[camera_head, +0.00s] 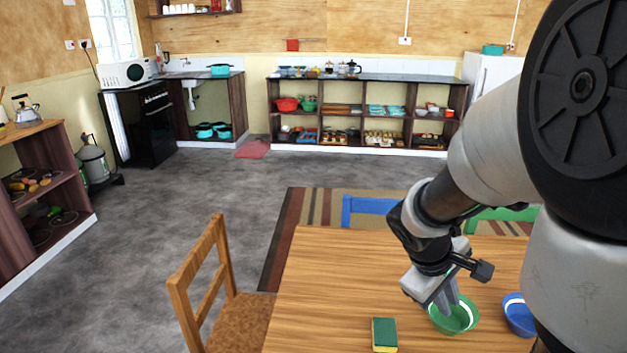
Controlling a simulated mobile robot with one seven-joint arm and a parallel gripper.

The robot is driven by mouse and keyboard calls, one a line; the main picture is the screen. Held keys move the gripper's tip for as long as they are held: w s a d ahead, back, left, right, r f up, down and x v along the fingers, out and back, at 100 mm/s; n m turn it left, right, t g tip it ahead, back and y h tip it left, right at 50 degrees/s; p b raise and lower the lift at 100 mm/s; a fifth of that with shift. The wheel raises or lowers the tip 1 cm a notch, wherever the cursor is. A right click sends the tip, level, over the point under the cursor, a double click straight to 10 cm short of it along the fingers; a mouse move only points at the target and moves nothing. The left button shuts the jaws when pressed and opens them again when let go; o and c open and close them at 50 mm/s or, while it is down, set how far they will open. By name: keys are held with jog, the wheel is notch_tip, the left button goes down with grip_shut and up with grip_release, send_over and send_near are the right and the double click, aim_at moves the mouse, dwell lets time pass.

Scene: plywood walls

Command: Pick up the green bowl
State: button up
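The green bowl (462,320) stands upright on the wooden table (330,270), near its front right part. It has a pale band inside. My gripper (441,308) points down at the bowl's left side, with its fingers at or over the left rim. The fingers overlap the bowl in this view. I cannot tell whether they touch it, straddle the rim or are closed on it. The right part of the gripper's far side is hidden.
A blue bowl (518,314) stands close to the right of the green bowl, partly hidden by my arm. A green and yellow sponge (384,335) lies to the left. A wooden chair (215,290) stands at the table's left edge. The table's left middle is clear.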

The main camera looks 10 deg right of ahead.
jog(key=n+t+y, duration=0.1)
send_near(438, 322)
jog(key=shift+n, duration=0.3)
jog(key=b+x, duration=0.1)
jog(key=x, duration=0.1)
jog(key=b+x, duration=0.2)
jog(key=a+b+x, duration=0.1)
jog(key=b+x, duration=0.1)
jog(key=shift+w, duration=0.25)
jog(key=shift+w+d+f, duration=0.15)
jog(key=shift+d+f, duration=0.15)
jog(key=shift+f, duration=0.2)
jog(key=x, duration=0.1)
jog(key=b+x, duration=0.2)
jog(key=x, duration=0.1)
jog(key=shift+s+d, duration=0.3)
jog(key=shift+d, duration=0.1)
jog(key=shift+w+d+f, duration=0.15)
jog(key=shift+f, duration=0.3)
grip_shut()
